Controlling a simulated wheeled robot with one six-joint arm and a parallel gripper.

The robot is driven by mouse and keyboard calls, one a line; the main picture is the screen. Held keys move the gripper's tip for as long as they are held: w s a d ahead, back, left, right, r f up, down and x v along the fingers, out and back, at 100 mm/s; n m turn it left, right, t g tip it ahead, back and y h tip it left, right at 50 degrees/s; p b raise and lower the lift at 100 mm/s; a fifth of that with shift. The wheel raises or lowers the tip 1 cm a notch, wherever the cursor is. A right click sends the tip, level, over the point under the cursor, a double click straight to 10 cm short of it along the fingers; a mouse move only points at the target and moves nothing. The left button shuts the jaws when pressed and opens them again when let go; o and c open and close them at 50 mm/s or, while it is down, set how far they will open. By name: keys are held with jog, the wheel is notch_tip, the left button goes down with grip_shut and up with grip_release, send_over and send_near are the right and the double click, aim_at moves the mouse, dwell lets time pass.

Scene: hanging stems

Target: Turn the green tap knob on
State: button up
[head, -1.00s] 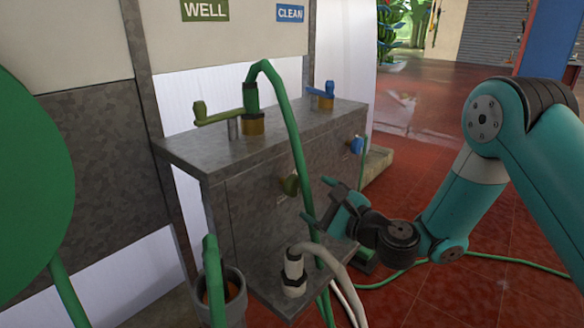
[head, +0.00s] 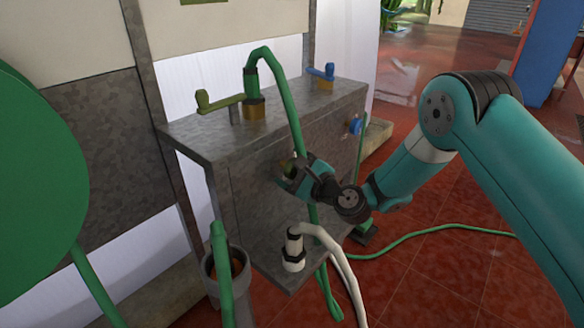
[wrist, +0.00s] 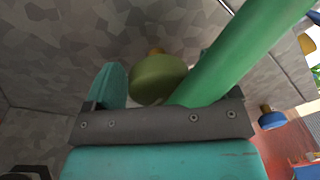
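The olive-green tap knob (head: 286,164) is on the front face of the grey metal box, partly hidden by my gripper. In the wrist view, the knob (wrist: 158,78) is just ahead of my gripper (wrist: 158,82), between the left finger and the green hose. My gripper (head: 291,178) is open at the knob in the head view. Its left finger shows clearly apart from the knob. The right finger is mostly hidden behind the hose, so I cannot tell whether it touches.
A green hose (head: 290,100) hangs down the box front and crosses close over my gripper (wrist: 240,50). A blue knob (head: 355,126) is farther right. A white hose (head: 335,245) bends at the lower shelf. Green (head: 218,103) and blue (head: 322,71) lever handles are on top.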

jog(key=c, duration=0.8)
jog(key=shift+f+n+b, duration=0.1)
jog(key=shift+n+b, duration=0.2)
jog(key=shift+b, duration=0.15)
jog(key=n+b, duration=0.3)
jog(key=b, duration=0.1)
jog(key=shift+f+n, duration=0.15)
jog(key=shift+n, duration=0.15)
jog(key=n+y+b, duration=0.1)
jog(key=n+b, duration=0.3)
jog(key=b, duration=0.1)
jog(key=shift+n+b, duration=0.3)
jog(key=shift+n, duration=0.1)
jog(key=n+b, duration=0.5)
jog(key=b, duration=0.1)
jog(key=shift+n+y, duration=0.4)
jog(key=n+b, duration=0.3)
jog(key=b, duration=0.1)
jog(key=shift+r+g, duration=0.2)
jog(key=shift+g, duration=0.1)
jog(key=shift+n, duration=0.4)
